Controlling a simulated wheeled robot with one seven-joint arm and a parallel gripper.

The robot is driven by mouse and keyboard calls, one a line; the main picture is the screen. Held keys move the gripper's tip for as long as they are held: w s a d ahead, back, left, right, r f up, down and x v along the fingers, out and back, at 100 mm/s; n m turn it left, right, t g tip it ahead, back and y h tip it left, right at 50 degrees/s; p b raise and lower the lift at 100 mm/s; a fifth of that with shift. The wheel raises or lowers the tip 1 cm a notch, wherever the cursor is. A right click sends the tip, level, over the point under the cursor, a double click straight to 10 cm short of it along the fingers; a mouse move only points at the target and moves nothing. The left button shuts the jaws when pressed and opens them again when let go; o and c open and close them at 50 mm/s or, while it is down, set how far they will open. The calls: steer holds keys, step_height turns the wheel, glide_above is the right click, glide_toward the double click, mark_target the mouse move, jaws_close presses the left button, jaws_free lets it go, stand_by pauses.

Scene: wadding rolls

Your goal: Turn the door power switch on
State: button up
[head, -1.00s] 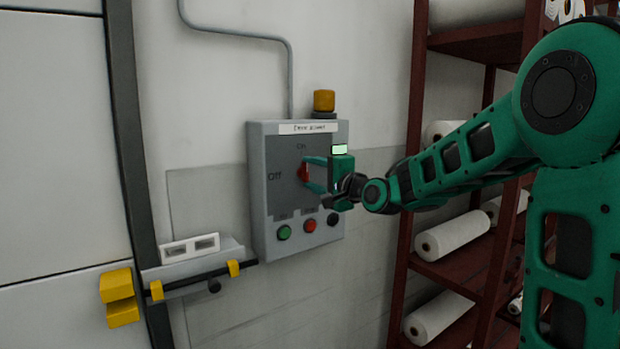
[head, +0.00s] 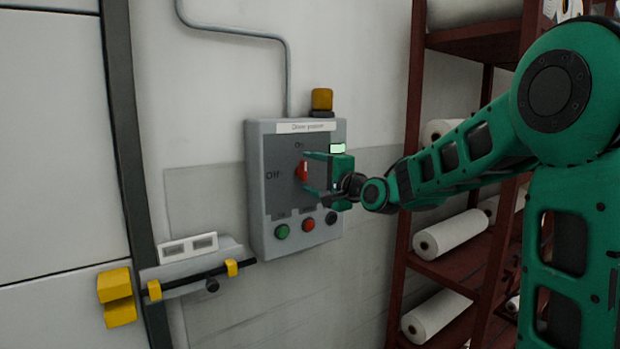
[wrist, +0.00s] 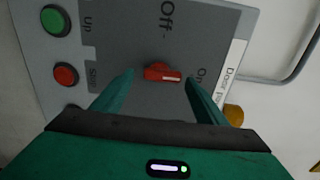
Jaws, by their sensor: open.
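The door power switch is a red knob (head: 301,171) on a grey box (head: 256,200) labelled "Door power", with "Off" at its left and "On" above. In the wrist view the knob (wrist: 158,72) has a white mark on the end toward "On". My gripper (head: 306,172) is open, with one finger above and one below the knob in the head view. In the wrist view its fingertips (wrist: 160,76) stand apart on either side of the knob, with gaps showing between them and it. The upper finger partly covers the panel near "On".
Below the switch are a green button (head: 282,231), a red button (head: 308,225) and a dark one (head: 331,218). A yellow lamp (head: 322,99) tops the box. A door bolt with yellow parts (head: 117,297) is at lower left. A dark red shelf (head: 440,272) with white rolls stands right.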

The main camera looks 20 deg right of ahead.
steer(key=v, duration=1)
steer(key=shift+s+d, duration=0.15)
steer(key=shift+s, duration=0.2)
steer(key=s+d+f+n+g+h, duration=0.3)
steer(key=s+d+f+g, duration=0.2)
steer(key=s+f, duration=0.35)
steer(key=s+d+f+n+g+h, duration=0.2)
steer(key=s+d+f+n+g, duration=0.15)
steer(key=s+f, duration=0.5)
steer(key=s+d+f+n+g, duration=0.1)
steer(key=s+f+g, duration=0.3)
steer(key=s, duration=0.7)
steer(key=s+d+f+g, duration=0.3)
steer(key=s+f+g, duration=0.1)
steer(key=s, duration=0.7)
steer(key=shift+s+n+g, duration=0.35)
steer(key=shift+s+g, duration=0.05)
steer(key=shift+g, duration=0.05)
